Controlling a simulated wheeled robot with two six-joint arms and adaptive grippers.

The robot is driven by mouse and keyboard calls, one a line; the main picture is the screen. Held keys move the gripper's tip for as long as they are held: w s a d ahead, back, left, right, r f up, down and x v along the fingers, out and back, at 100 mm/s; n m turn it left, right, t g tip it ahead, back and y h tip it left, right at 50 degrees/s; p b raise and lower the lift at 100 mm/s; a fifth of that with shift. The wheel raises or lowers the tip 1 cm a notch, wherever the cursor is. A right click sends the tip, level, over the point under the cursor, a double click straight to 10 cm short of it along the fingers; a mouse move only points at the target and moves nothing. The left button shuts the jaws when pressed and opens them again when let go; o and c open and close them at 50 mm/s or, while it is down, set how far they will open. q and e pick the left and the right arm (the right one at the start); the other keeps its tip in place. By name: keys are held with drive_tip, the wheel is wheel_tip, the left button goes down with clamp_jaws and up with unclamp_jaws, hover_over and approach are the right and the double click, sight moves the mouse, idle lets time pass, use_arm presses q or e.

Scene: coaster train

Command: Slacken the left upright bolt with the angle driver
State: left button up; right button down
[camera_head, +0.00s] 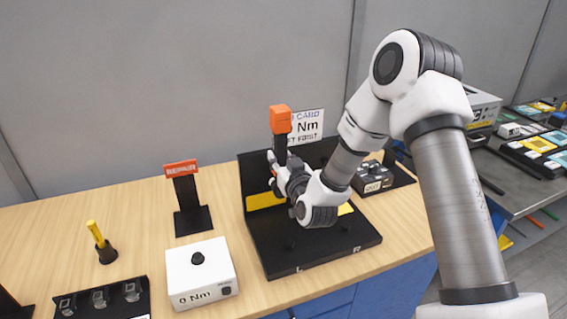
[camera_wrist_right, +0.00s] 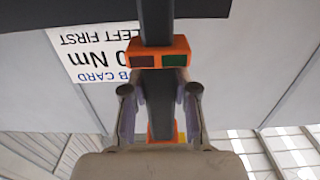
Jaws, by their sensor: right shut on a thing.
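My right gripper (camera_head: 277,174) is shut on the angle driver (camera_head: 281,122), a dark upright tool with an orange block at its top end. In the right wrist view the fingers (camera_wrist_right: 160,92) lie on both sides of the dark shaft, beside an orange collar (camera_wrist_right: 145,46) with a red and a green window. The driver is over the black fixture board (camera_head: 318,255), which has yellow patches (camera_head: 264,201). The driver's lower end and the left upright bolt cannot be made out behind my gripper and arm. My left gripper is not in view.
A job card (camera_head: 306,126) stands behind the board. A white box marked "0 Nm" (camera_head: 201,272), a dark stand with a red sign (camera_head: 187,191), a yellow-handled tool (camera_head: 96,234) and a black tray (camera_head: 103,300) are to the left. A grey device (camera_head: 373,179) is at the right.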

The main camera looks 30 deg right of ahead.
drive_tip(key=shift+d+r, duration=0.15)
drive_tip(key=shift+w, duration=0.25)
drive_tip(key=shift+x, duration=0.75)
drive_tip(key=shift+b+x, duration=0.35)
drive_tip(key=shift+x, duration=0.5)
idle(1.9)
drive_tip(key=shift+r, duration=0.15)
idle(1.0)
drive_tip(key=shift+s+r+b, duration=0.15)
drive_tip(key=shift+s+b, duration=0.05)
drive_tip(key=shift+b, duration=0.25)
idle(1.4)
drive_tip(key=shift+s, duration=0.1)
